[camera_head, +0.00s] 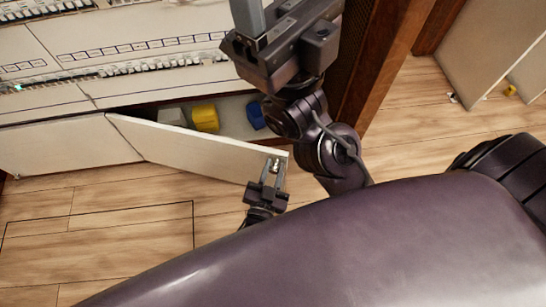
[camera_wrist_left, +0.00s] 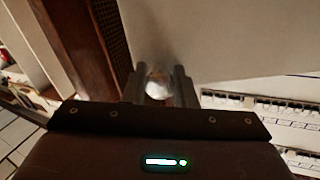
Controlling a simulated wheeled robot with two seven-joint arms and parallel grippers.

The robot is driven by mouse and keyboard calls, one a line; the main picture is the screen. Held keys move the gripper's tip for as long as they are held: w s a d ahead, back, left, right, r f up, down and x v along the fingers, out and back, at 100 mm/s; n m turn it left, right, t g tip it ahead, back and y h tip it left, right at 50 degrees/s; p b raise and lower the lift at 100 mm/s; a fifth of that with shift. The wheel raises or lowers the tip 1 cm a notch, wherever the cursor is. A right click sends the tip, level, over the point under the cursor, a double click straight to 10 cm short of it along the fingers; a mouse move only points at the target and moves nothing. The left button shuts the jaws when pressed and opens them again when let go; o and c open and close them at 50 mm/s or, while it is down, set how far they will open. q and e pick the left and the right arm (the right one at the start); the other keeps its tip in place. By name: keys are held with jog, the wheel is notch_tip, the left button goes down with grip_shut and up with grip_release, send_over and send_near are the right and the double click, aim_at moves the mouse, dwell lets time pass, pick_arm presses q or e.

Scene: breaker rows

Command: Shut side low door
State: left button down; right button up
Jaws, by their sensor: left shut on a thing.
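The side low door (camera_head: 195,148) is a white panel below the breaker rows. It stands partly open, its free right end swung out from the cabinet. My left gripper (camera_head: 270,172) is at that free end, shut on a small round shiny knob. In the left wrist view the knob (camera_wrist_left: 158,84) sits between the two fingers (camera_wrist_left: 158,88), with the pale door (camera_wrist_left: 220,40) behind it. My right gripper is at the top of the head view, away from the door, its tips cut off by the frame edge.
Inside the open compartment are a yellow block (camera_head: 205,117), a blue block (camera_head: 256,115) and a pale block (camera_head: 172,117). A dark wooden post (camera_head: 385,70) stands right of the opening. Breaker rows (camera_head: 140,68) lie above. The wood floor (camera_head: 130,210) before the door looks clear.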

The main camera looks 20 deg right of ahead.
pick_arm(q)
jog(key=shift+w+d, duration=0.15)
jog(key=shift+d, duration=0.15)
jog(key=c, duration=1.2)
grip_release()
jog(key=shift+o, duration=0.2)
jog(key=shift+a, duration=0.15)
